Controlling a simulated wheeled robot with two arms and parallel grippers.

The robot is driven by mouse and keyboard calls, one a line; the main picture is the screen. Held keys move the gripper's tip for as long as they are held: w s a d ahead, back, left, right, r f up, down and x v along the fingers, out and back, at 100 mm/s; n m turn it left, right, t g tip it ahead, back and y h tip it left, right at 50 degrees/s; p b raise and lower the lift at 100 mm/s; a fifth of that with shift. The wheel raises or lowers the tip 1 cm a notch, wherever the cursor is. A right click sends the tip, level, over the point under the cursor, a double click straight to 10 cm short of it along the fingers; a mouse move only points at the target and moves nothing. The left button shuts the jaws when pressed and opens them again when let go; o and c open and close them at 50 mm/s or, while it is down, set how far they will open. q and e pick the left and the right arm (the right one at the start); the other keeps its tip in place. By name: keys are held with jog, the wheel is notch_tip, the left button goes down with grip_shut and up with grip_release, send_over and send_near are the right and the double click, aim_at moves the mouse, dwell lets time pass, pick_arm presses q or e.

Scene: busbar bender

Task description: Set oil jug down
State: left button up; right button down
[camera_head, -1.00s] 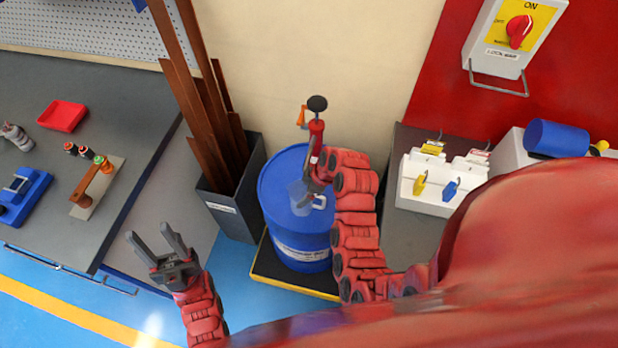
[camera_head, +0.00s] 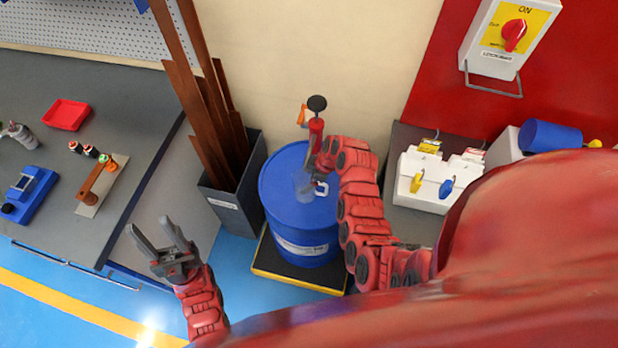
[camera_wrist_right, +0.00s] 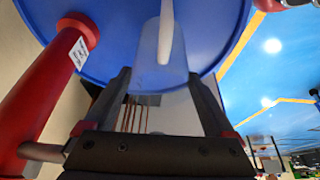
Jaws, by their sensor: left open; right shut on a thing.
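The oil jug is a small translucent bluish cup (camera_head: 304,188) with a white handle, at the top of the blue drum (camera_head: 306,247) in the head view. My right gripper (camera_wrist_right: 160,78) is shut on the jug (camera_wrist_right: 152,66), one finger on each side in the right wrist view. The jug looks upright over the drum lid. I cannot tell whether its base touches the lid. My left gripper (camera_head: 160,236) is open and empty, out over the floor at the left.
A red hand pump (camera_head: 316,130) stands up from the drum's back, close to my right gripper. A grey bin (camera_head: 236,207) of copper bars is left of the drum. A white lockout box (camera_head: 428,190) stands at the right. The drum sits on a yellow-edged black pallet (camera_head: 290,278).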

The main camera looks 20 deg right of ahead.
jog(key=shift+f, duration=0.2)
grip_release()
jog(key=shift+r, duration=0.1)
jog(key=shift+r, duration=0.2)
